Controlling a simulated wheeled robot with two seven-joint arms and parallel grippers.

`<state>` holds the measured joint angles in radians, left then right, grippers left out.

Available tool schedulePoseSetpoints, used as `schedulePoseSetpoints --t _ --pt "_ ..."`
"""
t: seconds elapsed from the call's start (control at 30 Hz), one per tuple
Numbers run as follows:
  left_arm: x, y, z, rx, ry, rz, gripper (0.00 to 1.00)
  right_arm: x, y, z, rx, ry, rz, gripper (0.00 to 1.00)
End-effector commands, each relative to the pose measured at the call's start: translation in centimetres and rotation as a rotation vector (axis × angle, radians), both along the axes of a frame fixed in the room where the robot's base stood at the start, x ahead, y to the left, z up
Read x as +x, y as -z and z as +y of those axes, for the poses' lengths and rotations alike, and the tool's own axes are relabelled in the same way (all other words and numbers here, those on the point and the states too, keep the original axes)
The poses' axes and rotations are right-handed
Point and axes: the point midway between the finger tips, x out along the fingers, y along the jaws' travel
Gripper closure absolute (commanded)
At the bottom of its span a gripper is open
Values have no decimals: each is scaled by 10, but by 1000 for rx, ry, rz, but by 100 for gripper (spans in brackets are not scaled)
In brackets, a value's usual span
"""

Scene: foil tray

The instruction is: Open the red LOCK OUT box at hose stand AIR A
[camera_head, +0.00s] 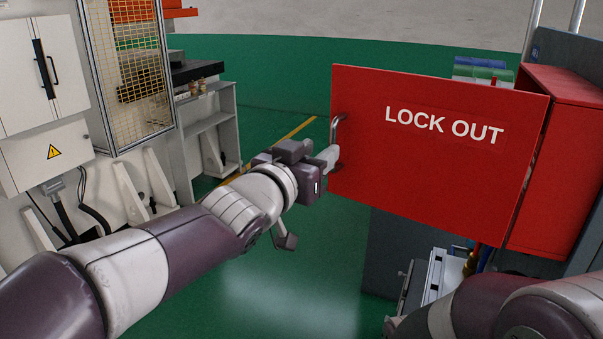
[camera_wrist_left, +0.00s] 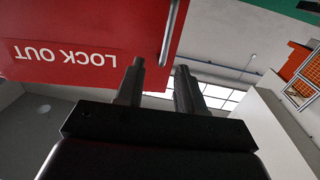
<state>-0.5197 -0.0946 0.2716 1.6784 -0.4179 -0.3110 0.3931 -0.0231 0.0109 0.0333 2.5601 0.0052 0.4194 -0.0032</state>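The red LOCK OUT box (camera_head: 562,165) is at the right in the head view. Its red door (camera_head: 430,175) stands swung open to the left of the box, its lettered face toward me. A silver handle (camera_head: 337,128) is at the door's left edge, and it also shows in the wrist view (camera_wrist_left: 169,38). My left gripper (camera_head: 328,157) is beside the handle. In the wrist view its two fingers (camera_wrist_left: 158,78) are apart, with nothing between them, and the handle lies just beyond the tips. My right arm is at the bottom right; its fingers cannot be made out.
A grey cabinet (camera_head: 395,250) stands below the door. Blue and green cylinders (camera_head: 482,70) show above the door's top edge. A machine with a yellow mesh guard (camera_head: 130,70) and a white electrical box (camera_head: 48,155) stand at the left. The green floor (camera_head: 300,260) between is clear.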

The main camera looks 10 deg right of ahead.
Motion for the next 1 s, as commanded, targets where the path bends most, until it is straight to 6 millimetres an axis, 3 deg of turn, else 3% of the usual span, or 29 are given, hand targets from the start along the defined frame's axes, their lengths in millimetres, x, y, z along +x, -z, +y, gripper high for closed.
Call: schedulePoseSetpoints --t 0.1,0.23,0.67,0.77,0.87,0.9,1.0 --pt "-24 1 18 -1 0 -3 62 0 7 0 0 0 0 100" --pt "-40 0 31 -1 0 -2 62 0 8 0 0 0 0 100" --pt "-45 3 36 31 -8 -4 62 0 8 0 0 0 0 100" --pt "-41 45 50 144 -68 92 62 0 8 0 0 0 0 100" --pt "-45 128 82 302 -152 309 62 0 8 0 0 0 0 100" --pt "-51 164 102 363 -191 419 62 0 8 0 0 0 0 100" --pt "-82 249 156 491 -272 706 62 0 8 0 0 0 0 100"
